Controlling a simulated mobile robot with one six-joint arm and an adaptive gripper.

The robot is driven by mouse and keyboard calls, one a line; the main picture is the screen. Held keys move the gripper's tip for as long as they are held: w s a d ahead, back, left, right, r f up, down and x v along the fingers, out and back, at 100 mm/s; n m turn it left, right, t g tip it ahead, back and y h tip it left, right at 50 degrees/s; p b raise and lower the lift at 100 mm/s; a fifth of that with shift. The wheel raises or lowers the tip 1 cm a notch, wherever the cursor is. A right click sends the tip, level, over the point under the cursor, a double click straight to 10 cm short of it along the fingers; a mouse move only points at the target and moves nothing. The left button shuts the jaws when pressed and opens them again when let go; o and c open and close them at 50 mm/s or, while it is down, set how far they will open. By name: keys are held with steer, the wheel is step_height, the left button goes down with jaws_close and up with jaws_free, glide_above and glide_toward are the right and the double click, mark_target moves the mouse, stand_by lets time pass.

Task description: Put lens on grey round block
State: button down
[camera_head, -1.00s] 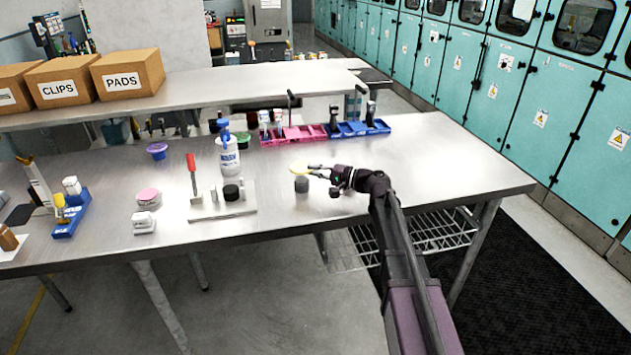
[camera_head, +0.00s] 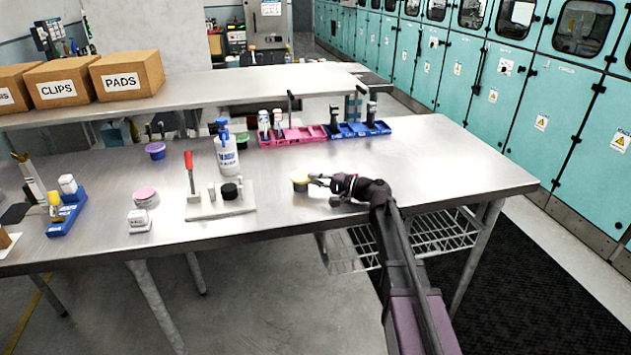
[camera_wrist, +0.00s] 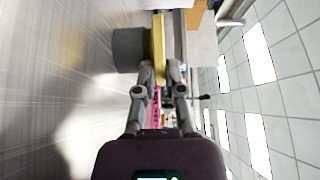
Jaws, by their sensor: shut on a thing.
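The lens is a thin yellow disc (camera_head: 299,176), seen edge-on as a yellow strip in the wrist view (camera_wrist: 158,48). My gripper (camera_head: 314,179) is shut on its near edge; the fingertips also show in the wrist view (camera_wrist: 160,72). The grey round block (camera_head: 300,186) stands on the steel table, directly under the lens. It shows as a dark grey cylinder in the wrist view (camera_wrist: 128,50). The lens lies flat over the block's top, touching it or very close to it; I cannot tell if any gap is left.
A pale board (camera_head: 222,203) with a red-handled tool and a black round part lies to the left. A white bottle (camera_head: 227,155) stands behind it. Pink (camera_head: 308,140) and blue (camera_head: 345,132) trays line the back. The table right of my gripper is clear.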

steer(key=c, duration=1.1)
jaws_free()
steer(key=shift+f, duration=0.15)
steer(key=shift+c, duration=0.2)
steer(key=o, duration=0.4)
steer(key=shift+d, duration=0.1)
steer(key=shift+v, duration=5.9)
steer(key=shift+s, duration=0.15)
